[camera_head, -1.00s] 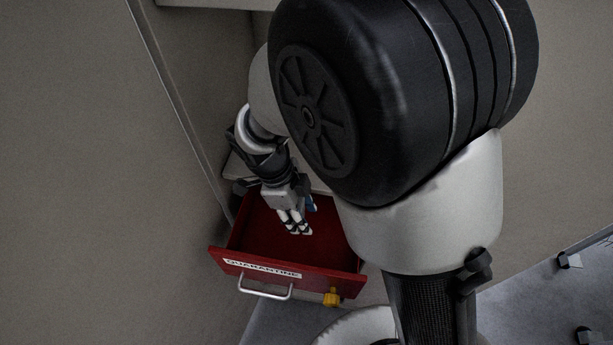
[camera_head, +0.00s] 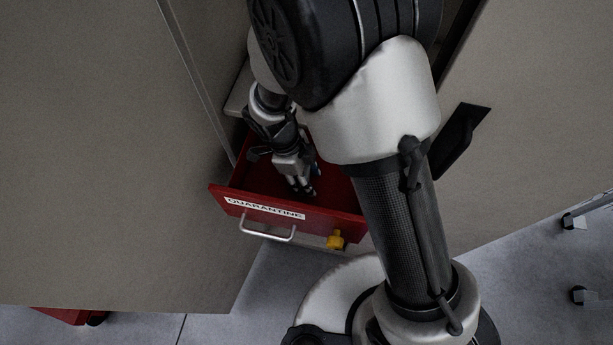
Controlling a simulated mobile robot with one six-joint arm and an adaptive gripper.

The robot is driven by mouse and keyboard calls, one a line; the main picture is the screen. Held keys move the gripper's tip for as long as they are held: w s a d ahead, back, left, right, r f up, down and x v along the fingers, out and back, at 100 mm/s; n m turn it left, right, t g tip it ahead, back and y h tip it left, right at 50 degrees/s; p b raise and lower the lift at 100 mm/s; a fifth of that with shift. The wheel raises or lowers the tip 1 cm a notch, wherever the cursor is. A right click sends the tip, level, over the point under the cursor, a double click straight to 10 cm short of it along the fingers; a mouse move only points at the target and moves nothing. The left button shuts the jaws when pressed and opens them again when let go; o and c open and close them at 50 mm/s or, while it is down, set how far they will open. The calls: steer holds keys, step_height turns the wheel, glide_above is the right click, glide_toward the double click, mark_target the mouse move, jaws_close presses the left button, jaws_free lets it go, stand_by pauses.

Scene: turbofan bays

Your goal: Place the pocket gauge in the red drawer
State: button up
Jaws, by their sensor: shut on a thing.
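The red drawer (camera_head: 318,226) is pulled open, with a "QUARANTINE" label, a metal handle and a yellow latch on its front. My gripper (camera_head: 303,190) points down into the drawer, its fingertips over or inside the open space behind the front panel. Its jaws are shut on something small. A bit of blue shows beside the fingers, but I cannot tell whether it is part of the pocket gauge. The gauge is not clearly visible, being small and mostly hidden by the fingers. My arm covers the right rear of the drawer.
A grey cabinet wall (camera_head: 90,150) stands close on the left of the drawer. Another grey panel (camera_head: 540,120) with a black handle-like part (camera_head: 460,138) is on the right. Grey floor (camera_head: 520,285) is open at lower right. A red object (camera_head: 65,315) shows at lower left.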

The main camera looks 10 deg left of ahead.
steer(key=shift+f, duration=0.2)
steer(key=o, duration=1.2)
steer(key=shift+r, duration=0.1)
steer(key=shift+r, duration=0.2)
steer(key=p+v, duration=0.2)
steer(key=v, duration=0.5)
steer(key=shift+a+r+p, duration=0.1)
steer(key=shift+r+p, duration=0.05)
steer(key=shift+p, duration=0.15)
